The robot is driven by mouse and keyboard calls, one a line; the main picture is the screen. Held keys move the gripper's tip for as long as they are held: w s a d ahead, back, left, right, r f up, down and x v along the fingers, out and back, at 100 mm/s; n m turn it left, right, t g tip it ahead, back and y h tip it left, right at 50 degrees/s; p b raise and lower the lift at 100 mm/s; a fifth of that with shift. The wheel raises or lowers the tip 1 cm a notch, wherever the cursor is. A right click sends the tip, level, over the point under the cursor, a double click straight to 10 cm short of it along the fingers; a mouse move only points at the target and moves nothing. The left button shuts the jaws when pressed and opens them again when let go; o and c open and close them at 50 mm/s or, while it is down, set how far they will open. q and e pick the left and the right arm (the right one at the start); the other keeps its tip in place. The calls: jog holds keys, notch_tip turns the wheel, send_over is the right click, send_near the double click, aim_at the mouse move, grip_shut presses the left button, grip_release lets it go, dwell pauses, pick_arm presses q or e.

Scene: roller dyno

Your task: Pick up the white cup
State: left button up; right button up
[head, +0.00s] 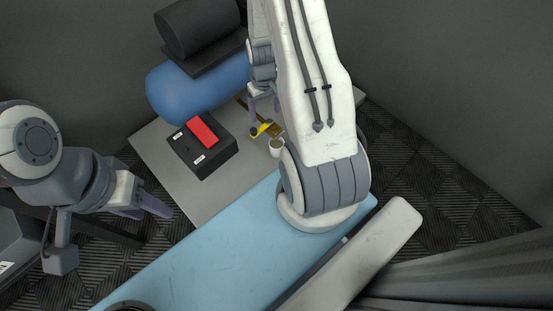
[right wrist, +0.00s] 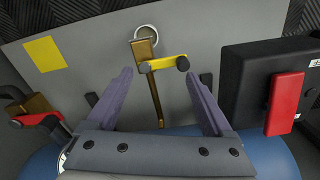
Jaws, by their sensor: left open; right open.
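The white cup (head: 276,147) is small and stands on the grey platform, beside a brass part with a yellow handle (head: 265,129). In the right wrist view only the round rim of the cup (right wrist: 138,30) shows clearly, partly hidden behind the brass bar (right wrist: 154,85). My right gripper (head: 264,105) is open and empty, above the brass part and short of the cup; its fingers (right wrist: 166,76) stand apart on either side of the bar in the wrist view. My left gripper (head: 150,205) is open and empty, off to the left, away from the cup.
A black box (head: 205,160) with a red switch (head: 202,131) stands left of the cup. A blue roller (head: 190,92) and a dark cylinder (head: 197,25) lie behind. A yellow square (right wrist: 44,54) marks the grey platform (head: 205,195). A light-blue surface (head: 200,245) is in front.

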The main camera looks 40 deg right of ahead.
jog(key=shift+m, duration=0.5)
jog(key=d+f, duration=0.1)
jog(key=f, duration=0.1)
jog(key=s+d+f+b, duration=0.1)
jog(key=f, duration=0.2)
jog(key=d+f+b, duration=0.1)
jog(key=f, duration=0.1)
jog(key=shift+s+d+f, duration=0.15)
jog(key=shift+s+f, duration=0.05)
jog(key=shift+f, duration=0.05)
jog(key=shift+d+f+b, duration=0.1)
jog(key=shift+f+b, duration=0.25)
notch_tip(320, 180, down, 11)
jog(key=b, duration=0.6)
jog(key=shift+f, duration=0.15)
pick_arm(q)
notch_tip(320, 180, down, 11)
pick_arm(e)
grip_shut()
